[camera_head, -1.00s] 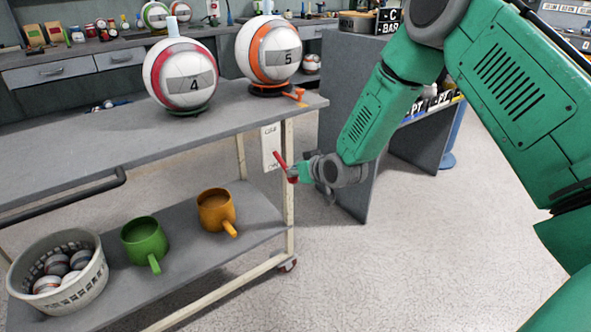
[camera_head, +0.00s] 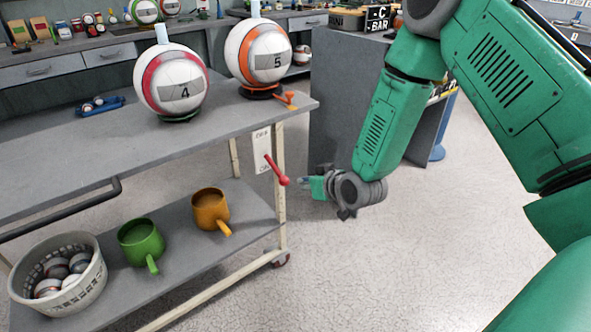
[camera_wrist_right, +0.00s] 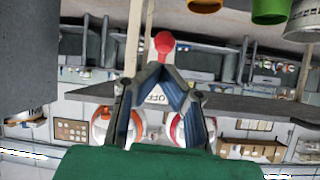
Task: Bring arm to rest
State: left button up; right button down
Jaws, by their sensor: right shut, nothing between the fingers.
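My right arm (camera_head: 388,122) is green and comes in from the right. My right gripper (camera_head: 304,182) is shut and empty, a little right of the red lever (camera_head: 277,171) on the cart's side plate and apart from it. In the right wrist view, the gripper fingers (camera_wrist_right: 162,90) meet just below the lever's red knob (camera_wrist_right: 164,43). The lever slants down to the right, from the plate marked OFF at one end. My left gripper is not in view.
The cart's top shelf (camera_head: 60,145) carries ball 4 (camera_head: 160,72) and ball 5 (camera_head: 250,45). The lower shelf (camera_head: 185,263) holds a basket (camera_head: 92,292), a green mug (camera_head: 143,240) and an orange mug (camera_head: 210,208). A grey cabinet (camera_head: 335,100) stands behind my gripper. Open floor lies below it.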

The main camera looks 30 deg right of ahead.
jog(key=shift+s+d+f, duration=0.1)
jog(key=shift+s, duration=0.4)
jog(key=shift+d, duration=0.1)
